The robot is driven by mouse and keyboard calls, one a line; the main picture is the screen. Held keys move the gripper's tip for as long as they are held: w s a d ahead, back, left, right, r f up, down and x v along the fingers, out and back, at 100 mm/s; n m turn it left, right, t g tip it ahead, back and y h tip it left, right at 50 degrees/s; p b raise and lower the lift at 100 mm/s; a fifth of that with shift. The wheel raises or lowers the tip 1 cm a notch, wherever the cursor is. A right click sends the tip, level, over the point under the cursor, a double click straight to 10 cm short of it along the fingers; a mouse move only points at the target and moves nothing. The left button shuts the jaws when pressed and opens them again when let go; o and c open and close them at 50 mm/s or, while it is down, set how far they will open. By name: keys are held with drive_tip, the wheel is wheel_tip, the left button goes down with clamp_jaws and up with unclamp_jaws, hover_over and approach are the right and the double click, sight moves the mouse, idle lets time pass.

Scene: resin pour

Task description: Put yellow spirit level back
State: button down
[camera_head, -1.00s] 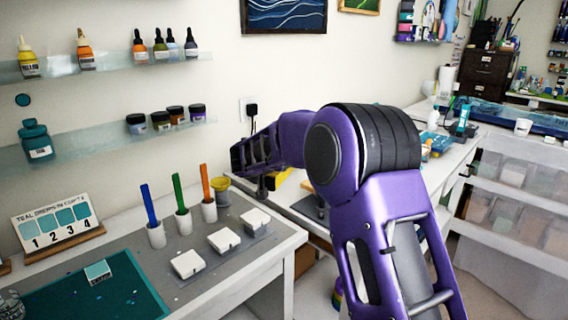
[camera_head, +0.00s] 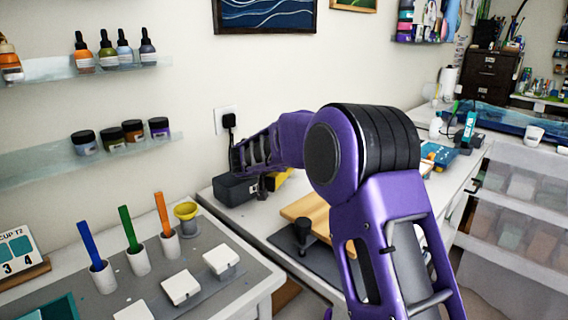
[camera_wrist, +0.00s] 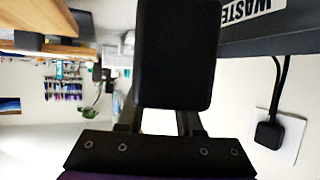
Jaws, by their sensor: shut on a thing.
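My gripper (camera_head: 262,185) hangs over the back of the white bench, partly hidden by my purple forearm. It is shut on what appears to be the yellow spirit level (camera_head: 279,180); a short yellow piece shows just right of the fingers. The rest of the level is hidden behind my arm. In the wrist view a large black block (camera_wrist: 178,50), perhaps the level's end, fills the space in front of my gripper (camera_wrist: 160,118) and hides the fingertips.
A dark waste box (camera_head: 236,190) stands by the wall close to my gripper; its label shows in the wrist view (camera_wrist: 250,10). A wooden board (camera_head: 312,210) lies on the bench. Tubes with coloured sticks and a yellow funnel cup (camera_head: 187,218) stand on the left table.

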drive_tip(key=shift+f, duration=3.25)
drive_tip(key=shift+f, duration=0.45)
drive_tip(key=c, duration=0.5)
unclamp_jaws()
drive_tip(key=shift+s, duration=0.15)
